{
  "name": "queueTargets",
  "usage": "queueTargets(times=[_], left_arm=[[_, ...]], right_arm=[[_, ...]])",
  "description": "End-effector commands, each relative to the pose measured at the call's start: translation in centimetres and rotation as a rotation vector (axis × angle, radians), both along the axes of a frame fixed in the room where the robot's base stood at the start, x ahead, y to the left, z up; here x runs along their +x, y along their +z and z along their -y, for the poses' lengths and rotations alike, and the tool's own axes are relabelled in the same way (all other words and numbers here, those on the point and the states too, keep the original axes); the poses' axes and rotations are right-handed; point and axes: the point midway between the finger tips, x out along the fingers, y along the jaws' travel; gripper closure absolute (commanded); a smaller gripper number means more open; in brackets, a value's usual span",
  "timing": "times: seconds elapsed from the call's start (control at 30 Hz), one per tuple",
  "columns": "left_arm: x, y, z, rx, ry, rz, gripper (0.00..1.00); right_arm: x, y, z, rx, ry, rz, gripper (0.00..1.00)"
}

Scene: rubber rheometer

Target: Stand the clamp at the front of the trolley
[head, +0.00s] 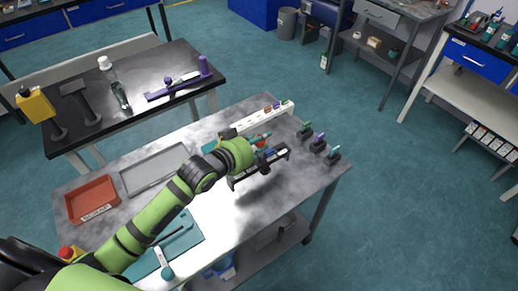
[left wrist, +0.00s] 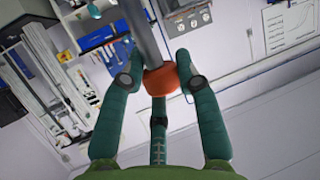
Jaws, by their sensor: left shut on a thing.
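My left gripper (head: 265,143) is over the far right part of the trolley (head: 225,235). In the left wrist view, the gripper (left wrist: 160,72) is shut on an orange-red piece (left wrist: 160,80) with a grey metal bar running up from it. This looks like the clamp, but most of it is hidden by the fingers. In the head view only a bit of orange shows between the teal fingers. Three small dark pieces with green (head: 304,130), purple (head: 319,141) and teal (head: 334,153) tops stand along the trolley's right edge. My right gripper is not in view.
A black rack (head: 245,179) is just below the gripper, and a white strip (head: 262,118) with coloured pieces lies behind. A red tray (head: 91,199), grey tray (head: 152,172) and teal mat (head: 188,243) lie left. The right front surface is clear.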

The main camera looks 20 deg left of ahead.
Motion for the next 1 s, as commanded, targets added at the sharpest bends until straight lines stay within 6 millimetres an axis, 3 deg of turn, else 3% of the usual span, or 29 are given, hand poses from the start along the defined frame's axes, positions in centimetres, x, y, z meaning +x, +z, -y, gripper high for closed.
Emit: queueTargets(times=[0.3, 0.53, 0.57, 0.6, 1.0], left_arm=[[0.0, -3.6, 0.0, 0.000, 0.001, 0.002, 1.00], [0.0, -3.8, 0.0, -0.001, 0.000, 0.004, 1.00], [-0.1, -4.0, 0.0, 0.001, 0.001, -0.002, 0.56], [-0.1, -4.0, 0.0, 0.001, 0.001, -0.002, 0.44], [-0.4, -3.9, -0.2, 0.002, 0.000, -0.001, 0.44]], right_arm=[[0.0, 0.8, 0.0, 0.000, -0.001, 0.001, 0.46], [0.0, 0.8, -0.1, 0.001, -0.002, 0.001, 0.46], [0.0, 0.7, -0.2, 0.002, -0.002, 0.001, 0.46], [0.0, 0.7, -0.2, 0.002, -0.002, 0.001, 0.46], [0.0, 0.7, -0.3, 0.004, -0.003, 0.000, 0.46]])
